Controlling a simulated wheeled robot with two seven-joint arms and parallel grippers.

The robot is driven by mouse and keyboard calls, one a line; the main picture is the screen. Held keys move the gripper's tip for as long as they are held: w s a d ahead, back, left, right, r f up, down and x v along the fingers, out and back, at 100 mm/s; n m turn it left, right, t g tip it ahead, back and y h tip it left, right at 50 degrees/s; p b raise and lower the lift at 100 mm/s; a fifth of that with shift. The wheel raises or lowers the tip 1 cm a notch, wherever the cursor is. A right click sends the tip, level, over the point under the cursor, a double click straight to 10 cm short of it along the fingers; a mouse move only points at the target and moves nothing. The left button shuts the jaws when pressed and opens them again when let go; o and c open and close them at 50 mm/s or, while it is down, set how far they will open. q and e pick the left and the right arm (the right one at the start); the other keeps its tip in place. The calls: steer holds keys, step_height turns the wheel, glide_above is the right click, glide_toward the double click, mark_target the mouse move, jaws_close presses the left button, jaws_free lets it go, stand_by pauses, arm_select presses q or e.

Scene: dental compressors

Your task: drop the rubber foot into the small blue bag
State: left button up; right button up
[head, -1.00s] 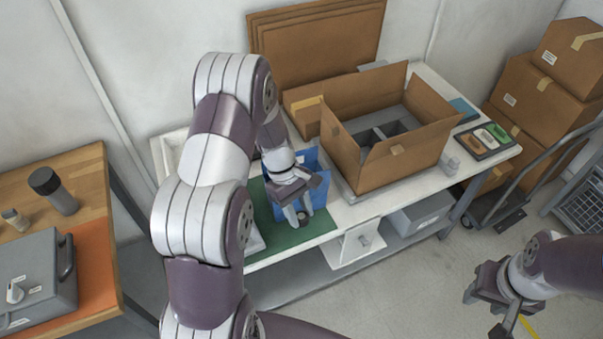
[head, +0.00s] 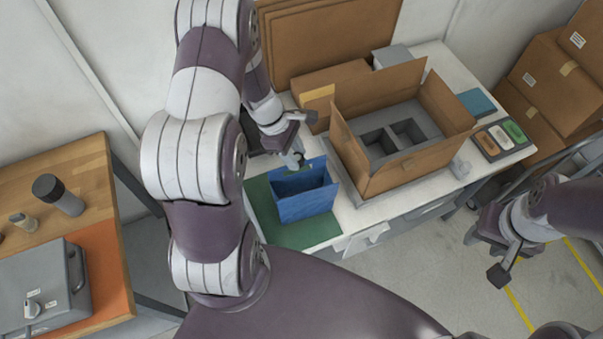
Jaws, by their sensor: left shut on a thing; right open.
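The small blue bag (head: 305,204) stands upright and open-topped on the green mat (head: 310,232) near the table's front edge. My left gripper (head: 297,161) is just beyond the bag's back rim, pointing down, at about the height of its opening. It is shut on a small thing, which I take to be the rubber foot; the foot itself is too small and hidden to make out. Whether the gripper touches the bag I cannot tell. My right gripper (head: 492,260) is open and empty, over the floor at the right, away from the table.
A large open cardboard box (head: 395,172) with a grey compartment insert stands right of the bag. A tray of coloured pieces (head: 503,138) lies at the table's right end. A wooden bench (head: 88,225) with a grey case (head: 45,290) is at the left. Stacked cartons (head: 560,75) stand far right.

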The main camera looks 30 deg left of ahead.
arm_select(q)
steer(key=shift+a+f, duration=0.1)
steer(key=shift+f, duration=0.05)
steer(key=shift+s+f+b, duration=0.1)
steer(key=shift+f+b, duration=0.2)
steer(key=shift+b, duration=0.25)
step_height(320, 180, down, 5)
steer(key=b, duration=0.4)
steer(key=shift+r, duration=0.1)
steer(key=o, duration=1.1)
steer(key=shift+s+d+r, duration=0.1)
steer(key=shift+s+d, duration=0.05)
steer(key=shift+d, duration=0.05)
steer(key=b+v, duration=0.2)
steer(key=v, duration=1)
steer(key=shift+r, duration=0.3)
